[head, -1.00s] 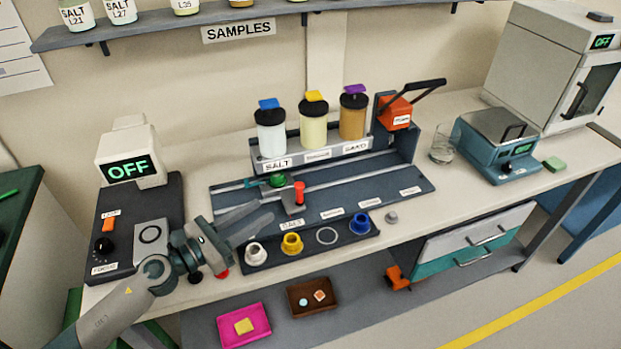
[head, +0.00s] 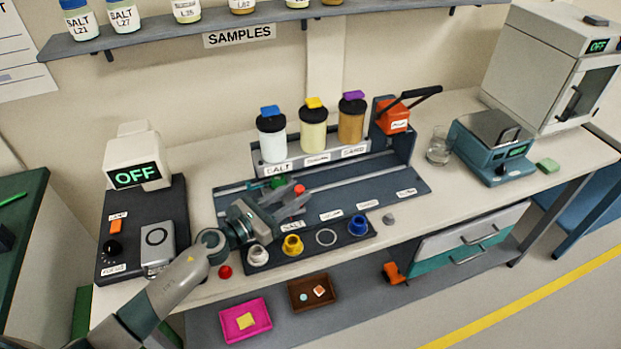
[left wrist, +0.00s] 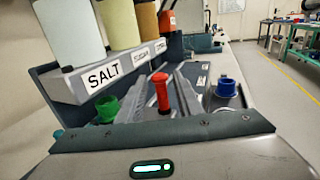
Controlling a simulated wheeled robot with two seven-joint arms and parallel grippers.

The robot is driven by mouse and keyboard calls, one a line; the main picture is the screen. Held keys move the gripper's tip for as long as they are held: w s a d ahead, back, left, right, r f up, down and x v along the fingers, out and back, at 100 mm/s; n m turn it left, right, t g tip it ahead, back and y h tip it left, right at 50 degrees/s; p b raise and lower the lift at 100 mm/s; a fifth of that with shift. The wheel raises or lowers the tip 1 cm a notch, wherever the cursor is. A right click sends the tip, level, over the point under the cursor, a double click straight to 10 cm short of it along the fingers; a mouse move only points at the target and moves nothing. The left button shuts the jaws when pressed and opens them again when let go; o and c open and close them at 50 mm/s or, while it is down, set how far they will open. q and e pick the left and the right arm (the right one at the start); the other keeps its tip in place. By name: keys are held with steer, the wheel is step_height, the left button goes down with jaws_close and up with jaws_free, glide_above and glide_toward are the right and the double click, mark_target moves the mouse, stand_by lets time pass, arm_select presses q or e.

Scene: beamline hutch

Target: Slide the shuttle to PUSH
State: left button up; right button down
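The shuttle shows as a red knob (head: 299,189) on the rail of the dark station (head: 385,178), near its left end. A green cup (head: 277,183) sits just left of the knob. My left gripper (head: 291,203) is open beside the shuttle. In the left wrist view the red knob (left wrist: 160,88) stands upright between the two spread fingers, and the green cup (left wrist: 107,108) is outside them on the left. I cannot tell whether a finger touches the knob. The gripper hides the shuttle's base. My right gripper is not in view.
Three capped jars (head: 313,128) stand behind the rail, with an orange lever block (head: 393,117) at their right. A red ball (head: 225,271) lies near the bench edge. The rail right of the knob looks clear.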

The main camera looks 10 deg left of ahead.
arm_select(q)
steer(key=p+x, duration=0.1)
steer(key=x, duration=0.5)
jaws_close()
